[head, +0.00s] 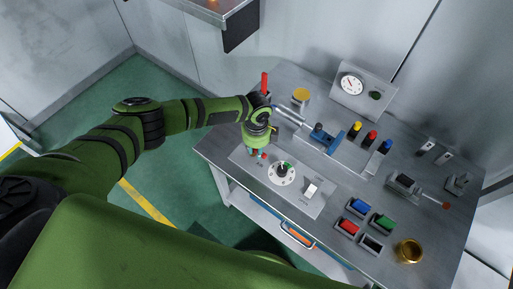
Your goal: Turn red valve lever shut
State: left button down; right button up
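A red upright lever (264,82) stands at the back left of the steel workbench, just behind my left wrist. My wrist hides its lower end, so I cannot tell what it is mounted on. My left gripper (257,153) points down over the bench's left part, in front of that lever. Small red and blue-green parts show at its fingertips. I cannot tell whether the fingers are open or closed, or whether they touch anything. My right gripper is not in view.
A round white dial (282,173) and a white switch (311,189) sit on a panel right of the gripper. A blue-handled tool (289,115), a gauge (351,85), colored blocks and a brass cup (408,251) occupy the workbench (340,262).

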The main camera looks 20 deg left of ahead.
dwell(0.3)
pick_arm(q)
jog(key=n, duration=0.4)
jog(key=shift+w+d+n+p, duration=0.2)
jog(key=shift+w+n+p, duration=0.1)
jog(key=shift+n+p, duration=0.1)
jog(key=n, duration=0.3)
jog(key=shift+w+n+p, duration=0.3)
jog(key=shift+w+p, duration=0.05)
jog(key=n, duration=0.2)
jog(key=w+n+p, duration=0.1)
jog(key=n, duration=0.2)
jog(key=shift+a, duration=0.2)
jog(key=shift+w+a+n+p, duration=0.1)
jog(key=shift+a+n+p, duration=0.1)
jog(key=shift+n, duration=0.9)
jog(key=shift+w+a+n+p, duration=0.1)
jog(key=shift+n+p, duration=0.1)
jog(key=shift+n, duration=0.9)
jog(key=c, duration=1)
grip_release()
jog(key=shift+c, duration=0.2)
